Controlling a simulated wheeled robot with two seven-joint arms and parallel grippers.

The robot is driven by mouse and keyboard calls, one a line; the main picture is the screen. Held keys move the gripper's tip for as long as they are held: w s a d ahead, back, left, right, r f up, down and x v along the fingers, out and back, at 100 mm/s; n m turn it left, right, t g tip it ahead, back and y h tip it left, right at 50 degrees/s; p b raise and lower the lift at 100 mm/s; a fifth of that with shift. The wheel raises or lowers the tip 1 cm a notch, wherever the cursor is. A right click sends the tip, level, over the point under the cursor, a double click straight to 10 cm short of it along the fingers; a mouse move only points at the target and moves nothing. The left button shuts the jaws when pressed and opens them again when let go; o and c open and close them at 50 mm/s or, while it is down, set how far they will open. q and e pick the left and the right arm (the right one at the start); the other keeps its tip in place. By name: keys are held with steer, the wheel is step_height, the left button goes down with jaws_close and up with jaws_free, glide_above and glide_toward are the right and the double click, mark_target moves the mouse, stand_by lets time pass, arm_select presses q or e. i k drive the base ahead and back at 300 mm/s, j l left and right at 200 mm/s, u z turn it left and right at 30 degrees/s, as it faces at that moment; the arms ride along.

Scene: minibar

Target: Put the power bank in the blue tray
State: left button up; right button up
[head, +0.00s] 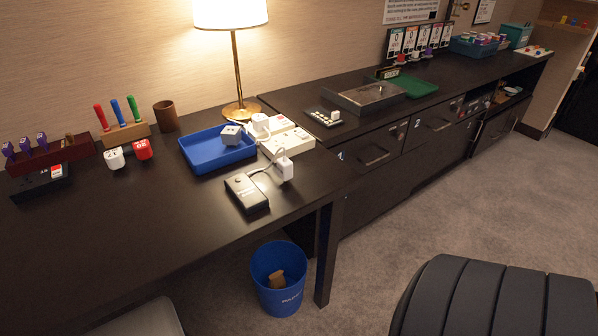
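The blue tray (205,166) lies on the dark desk below the lamp. A grey-white cube-shaped plug (231,134) is in it. A flat black box (247,193), which looks like the power bank, lies on the desk in front of the tray's right part, apart from it. A pale cable (262,173) runs near it to a white plug block (285,168); I cannot tell where the cable joins. Neither of my grippers shows in the head view.
A white power strip (288,146) is right of the tray. A lamp (240,110) and brown cup (165,115) stand behind. White and red blocks (142,149) lie left. A blue bin (279,282) is on the floor; a black ribbed seat (490,300) is lower right. The front desk is clear.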

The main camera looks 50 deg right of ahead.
mark_target(208, 154)
steer(key=k+l, duration=0.15)
steer(key=l, duration=0.15)
steer(key=k+l, duration=0.15)
steer(key=l, duration=0.2)
steer(key=k+l, duration=0.15)
steer(key=l, duration=0.15)
steer(key=k+l, duration=0.15)
steer(key=l, duration=0.2)
steer(key=z, duration=0.05)
